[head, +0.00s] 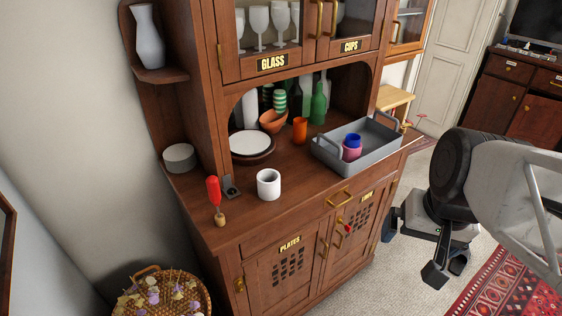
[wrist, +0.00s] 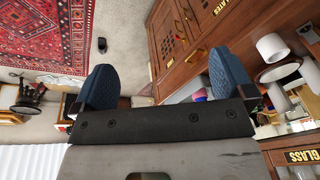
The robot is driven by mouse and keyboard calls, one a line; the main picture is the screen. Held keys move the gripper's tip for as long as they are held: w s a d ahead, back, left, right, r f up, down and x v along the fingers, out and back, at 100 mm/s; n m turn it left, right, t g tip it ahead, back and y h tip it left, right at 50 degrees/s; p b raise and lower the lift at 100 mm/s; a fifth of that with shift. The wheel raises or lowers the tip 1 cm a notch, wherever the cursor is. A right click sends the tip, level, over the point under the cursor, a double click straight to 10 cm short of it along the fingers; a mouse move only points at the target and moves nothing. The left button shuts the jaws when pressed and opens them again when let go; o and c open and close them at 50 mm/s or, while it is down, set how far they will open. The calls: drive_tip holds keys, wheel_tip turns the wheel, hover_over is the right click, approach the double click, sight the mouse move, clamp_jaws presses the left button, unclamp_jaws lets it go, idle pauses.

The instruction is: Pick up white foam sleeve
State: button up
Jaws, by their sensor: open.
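The white foam sleeve (head: 268,184) appears to be the short white hollow cylinder standing upright on the wooden hutch's counter, near its front edge. In the wrist view, a white cylinder (wrist: 272,47) that looks like it shows at the upper right, beyond the right finger. My gripper (wrist: 163,72) is open, with two blue pads apart and nothing between them. In the head view my gripper (head: 410,252) hangs low, in front and to the right of the hutch, well away from the sleeve.
A red-handled tool (head: 214,194) stands left of the sleeve. Behind are stacked plates (head: 250,144), an orange cup (head: 300,130) and a green bottle (head: 318,104). A grey tray (head: 347,160) holding a pink-and-blue item stands right. A shelf with glasses overhangs the counter's back.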

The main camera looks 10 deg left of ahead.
drive_tip(key=w+a+f+m+g+y, duration=0.1)
drive_tip(key=w+a+f+m+y, duration=0.1)
drive_tip(key=w+a+m+y, duration=0.4)
drive_tip(key=w+a+f+m+g+y, duration=0.1)
drive_tip(key=w+a+f+m, duration=0.2)
drive_tip(key=w+a, duration=0.55)
drive_tip(key=m+t+y, duration=0.2)
drive_tip(key=m+y, duration=0.2)
drive_tip(key=m, duration=0.6)
approach(269, 178)
drive_tip(key=shift+s+a+r, duration=0.25)
drive_tip(key=shift+s+a, duration=0.1)
drive_tip(key=shift+s, duration=0.25)
drive_tip(key=shift+s+a+r, duration=0.25)
drive_tip(key=shift+s+a, duration=0.1)
drive_tip(key=shift+s, duration=0.25)
drive_tip(key=shift+x, duration=1.3)
drive_tip(key=shift+x, duration=2.55)
drive_tip(key=c, duration=1)
drive_tip(key=shift+o, duration=0.2)
drive_tip(key=shift+r, duration=0.2)
